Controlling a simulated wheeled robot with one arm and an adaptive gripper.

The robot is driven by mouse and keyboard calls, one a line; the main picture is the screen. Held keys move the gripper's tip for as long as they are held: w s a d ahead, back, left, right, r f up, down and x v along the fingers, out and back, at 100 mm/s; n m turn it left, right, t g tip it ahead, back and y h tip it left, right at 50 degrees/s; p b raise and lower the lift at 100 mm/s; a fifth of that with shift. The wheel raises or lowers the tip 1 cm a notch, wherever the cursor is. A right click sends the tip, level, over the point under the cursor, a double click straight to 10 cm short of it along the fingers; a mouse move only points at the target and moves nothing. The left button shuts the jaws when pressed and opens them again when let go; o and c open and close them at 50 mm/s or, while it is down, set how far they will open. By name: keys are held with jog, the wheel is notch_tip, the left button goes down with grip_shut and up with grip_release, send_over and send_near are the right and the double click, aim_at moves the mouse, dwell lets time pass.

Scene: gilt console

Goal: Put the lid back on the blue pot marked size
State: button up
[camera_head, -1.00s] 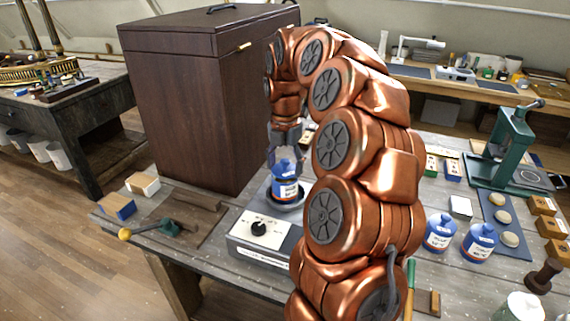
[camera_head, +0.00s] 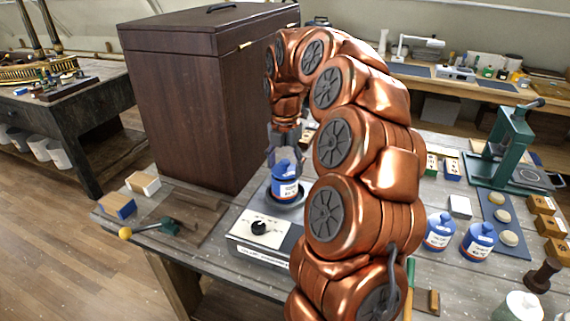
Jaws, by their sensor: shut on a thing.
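A blue pot with a white label (camera_head: 286,190) stands upright in the dish on the hot plate. Its label is too small to read. A blue lid (camera_head: 284,168) shows at the top of the pot, and I cannot tell whether it is fully seated. My gripper (camera_head: 285,160) points down from above and is shut on the lid. The arm and fingers partly hide the contact. Two more blue labelled pots, a left one (camera_head: 439,232) and a right one (camera_head: 479,242), stand on the bench to the right with blue tops.
The hot plate (camera_head: 262,236) with a black knob is under the pot. A tall dark wooden cabinet (camera_head: 190,105) stands close behind at left. A green press (camera_head: 505,150) and a blue mat (camera_head: 497,203) with round pale pieces are at right.

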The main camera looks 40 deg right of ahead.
dwell(0.4)
jog(key=o, duration=1)
jog(key=shift+c, duration=0.2)
jog(key=shift+r, duration=0.2)
jog(key=shift+r+p, duration=2.15)
jog(key=shift+r, duration=1.15)
grip_shut()
jog(key=shift+f+b, duration=0.8)
jog(key=shift+f, duration=1.35)
